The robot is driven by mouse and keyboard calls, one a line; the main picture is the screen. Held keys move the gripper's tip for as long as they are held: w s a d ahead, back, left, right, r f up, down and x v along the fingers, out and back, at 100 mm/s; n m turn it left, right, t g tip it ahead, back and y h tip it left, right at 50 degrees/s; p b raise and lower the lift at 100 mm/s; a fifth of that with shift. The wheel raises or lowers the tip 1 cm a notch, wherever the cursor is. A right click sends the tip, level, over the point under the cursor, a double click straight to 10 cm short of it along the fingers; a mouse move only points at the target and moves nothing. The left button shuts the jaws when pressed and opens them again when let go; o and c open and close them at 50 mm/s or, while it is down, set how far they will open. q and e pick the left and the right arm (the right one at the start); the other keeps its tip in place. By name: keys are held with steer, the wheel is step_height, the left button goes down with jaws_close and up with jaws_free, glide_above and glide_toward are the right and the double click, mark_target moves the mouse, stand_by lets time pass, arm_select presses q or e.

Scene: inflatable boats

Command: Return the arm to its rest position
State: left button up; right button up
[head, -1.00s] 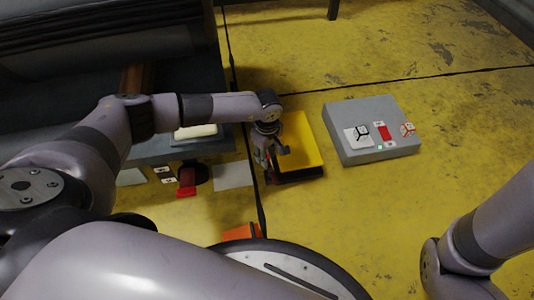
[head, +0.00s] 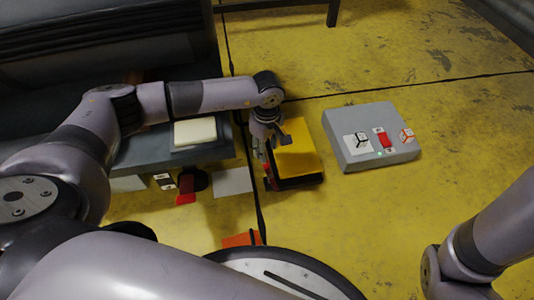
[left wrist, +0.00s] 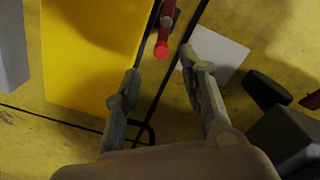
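My left gripper (head: 268,148) hangs over the left edge of a yellow-topped box with a dark base (head: 298,150). In the left wrist view the two fingers of the left gripper (left wrist: 162,78) are spread apart with nothing between them. The yellow top (left wrist: 85,55) lies left of the fingers in that view. A red rod with a bright red tip (left wrist: 161,49) shows beyond the fingertips, apart from them. My right arm shows at the right edge of the head view, but its gripper is out of the picture.
A grey control box (head: 350,160) with a red switch sits on the yellow floor to the right. A dark bench with a pale pad (head: 195,132) is at left. A white sheet (head: 233,181) and an orange object (head: 240,239) lie nearer. Floor at right is mostly clear.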

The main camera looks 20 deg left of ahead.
arm_select(q)
steer(key=shift+r, duration=0.4)
steer(key=shift+s, duration=0.1)
